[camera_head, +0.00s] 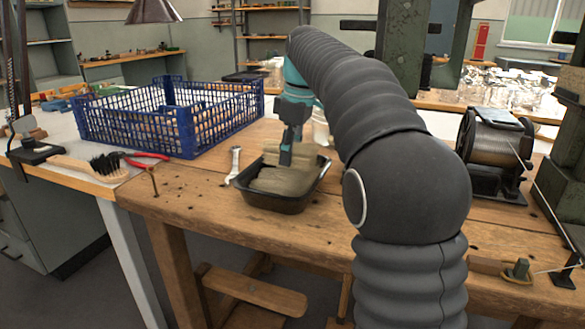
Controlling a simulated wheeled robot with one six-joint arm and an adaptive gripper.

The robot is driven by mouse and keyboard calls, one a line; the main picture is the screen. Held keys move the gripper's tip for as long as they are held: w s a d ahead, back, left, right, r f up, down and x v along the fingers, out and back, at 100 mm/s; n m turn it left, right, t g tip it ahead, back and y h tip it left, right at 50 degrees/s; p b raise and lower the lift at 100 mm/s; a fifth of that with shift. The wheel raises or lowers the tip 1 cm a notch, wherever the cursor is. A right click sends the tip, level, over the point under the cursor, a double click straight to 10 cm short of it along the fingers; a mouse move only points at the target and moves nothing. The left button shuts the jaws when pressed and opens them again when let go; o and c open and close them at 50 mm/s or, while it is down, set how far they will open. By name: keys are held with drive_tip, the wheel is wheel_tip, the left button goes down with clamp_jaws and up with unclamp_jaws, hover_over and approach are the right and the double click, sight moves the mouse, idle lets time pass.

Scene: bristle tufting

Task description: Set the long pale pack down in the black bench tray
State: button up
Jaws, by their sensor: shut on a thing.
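The black bench tray (272,200) sits on the wooden bench, left of my arm. Pale grey-tan material (280,181) fills much of its inside. My gripper (286,159) points down over the tray from above. It is shut on the long pale pack (305,156), which shows on both sides of the fingers at the tray's back part. I cannot tell where the pack's underside ends and the material below begins, or whether they touch. The fingers cover the pack's middle.
A blue crate (188,132) with pale contents stands behind left. A wrench (234,163) lies just left of the tray. Red-handled pliers (147,157) and a brush (104,167) lie further left. A wire spool (492,143) stands at the right. The bench front left of the tray is mostly clear.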

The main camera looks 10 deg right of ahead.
sight(293, 181)
drive_tip(key=shift+w+d+f, duration=0.4)
drive_tip(key=shift+w+f, duration=0.05)
drive_tip(key=shift+w, duration=0.2)
drive_tip(key=shift+f+b, duration=0.4)
drive_tip(key=shift+f, duration=1.65)
drive_tip(key=shift+f, duration=0.1)
drive_tip(key=o, duration=1.2)
drive_tip(key=shift+s+d+r+p, duration=0.15)
drive_tip(key=shift+r+p, duration=0.1)
drive_tip(key=shift+r, duration=1)
drive_tip(key=shift+s+d+r+p, duration=0.1)
drive_tip(key=shift+d+r+p, duration=0.15)
drive_tip(key=shift+r, duration=1.05)
drive_tip(key=shift+s+d+r+p, duration=0.1)
drive_tip(key=shift+r+p, duration=0.2)
drive_tip(key=shift+r, duration=0.95)
